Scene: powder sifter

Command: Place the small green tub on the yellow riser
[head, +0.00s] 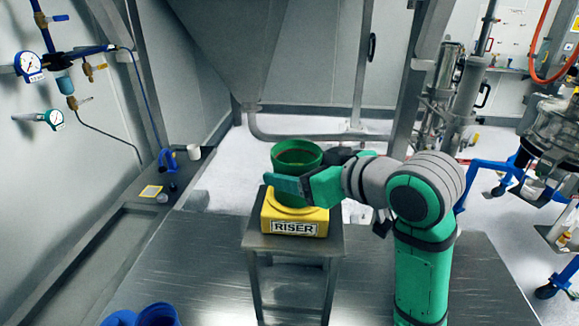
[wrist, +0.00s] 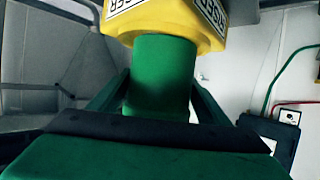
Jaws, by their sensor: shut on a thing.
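The small green tub (head: 297,153) is upright and open at the top, with a brownish inside. It is directly over the yellow riser (head: 295,227), a block labelled RISER on a small metal stand. My gripper (head: 300,186) is shut on the tub from the right, with a finger across its near side. In the wrist view the tub (wrist: 163,75) is between my two fingers, and its end meets the riser (wrist: 170,18). The tub's base looks to be on the riser's top, but the finger partly hides the contact in the head view.
The metal stand (head: 292,245) is barely wider than the riser. A grey hopper (head: 240,50) hangs behind it. Blue containers (head: 150,316) are at the front left. A side ledge (head: 165,185) holds a white cup (head: 194,152). Steel pipework stands at the right.

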